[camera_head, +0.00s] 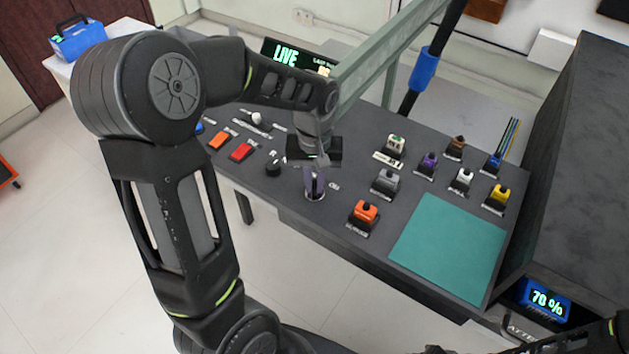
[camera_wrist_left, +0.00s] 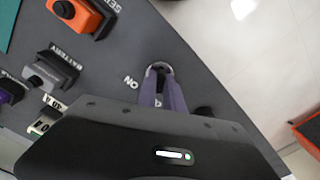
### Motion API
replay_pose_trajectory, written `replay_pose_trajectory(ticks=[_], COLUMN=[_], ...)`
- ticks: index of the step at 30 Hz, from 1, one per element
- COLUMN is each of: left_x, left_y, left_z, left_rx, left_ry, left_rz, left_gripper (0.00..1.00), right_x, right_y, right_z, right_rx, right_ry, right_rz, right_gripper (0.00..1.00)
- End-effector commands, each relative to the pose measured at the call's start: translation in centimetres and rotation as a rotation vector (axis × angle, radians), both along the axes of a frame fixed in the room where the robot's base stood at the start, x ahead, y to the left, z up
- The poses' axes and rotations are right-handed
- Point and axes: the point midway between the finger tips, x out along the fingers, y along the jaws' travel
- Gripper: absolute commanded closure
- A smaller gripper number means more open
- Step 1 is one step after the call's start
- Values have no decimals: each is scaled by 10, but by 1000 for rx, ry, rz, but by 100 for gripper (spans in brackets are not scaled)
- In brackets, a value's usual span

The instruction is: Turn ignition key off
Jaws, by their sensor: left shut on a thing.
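The ignition switch (camera_head: 315,196) is a small round lock with a light metal ring near the front edge of the dark panel. My left gripper (camera_head: 314,188) points down onto it, its purple-grey fingers shut on the key. In the left wrist view the fingertips (camera_wrist_left: 161,78) meet at the switch ring (camera_wrist_left: 158,67), and an ON label (camera_wrist_left: 131,82) lies beside it. The key is mostly hidden between the fingers, so its turn angle cannot be told. A display (camera_head: 285,55) at the back of the panel reads LIVE.
An orange switch (camera_head: 364,214), a grey battery switch (camera_head: 385,183) and several coloured connectors stand right of the key. A black knob (camera_head: 273,167) and red switch (camera_head: 242,151) are close on the left. A teal mat (camera_head: 449,247) is clear. A green-grey beam (camera_head: 385,55) rises behind.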

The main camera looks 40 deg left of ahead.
Motion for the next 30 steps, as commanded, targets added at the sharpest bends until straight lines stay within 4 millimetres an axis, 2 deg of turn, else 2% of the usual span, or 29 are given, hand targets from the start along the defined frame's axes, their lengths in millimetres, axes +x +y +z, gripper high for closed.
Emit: replay_pose_trajectory(ticks=[3,4,12,22,26,30], left_x=[1,1,0,1,1,2], left_y=[0,0,0,0,0,0], left_z=[1,1,0,5,19,43], left_rx=[-1,-1,0,0,0,-1], left_ry=[-3,-3,-1,-2,-4,-6], left_rz=[3,3,1,0,1,1], left_gripper=[100,87,66,66,66,66], right_x=[0,0,0,0,0,0], right_y=[0,0,0,0,0,0], right_z=[0,0,0,0,-1,-2], right_rx=[0,0,0,0,0,0], right_ry=[0,0,0,0,0,0], right_rz=[0,0,0,0,0,0], right_gripper=[64,64,64,64,64,64])
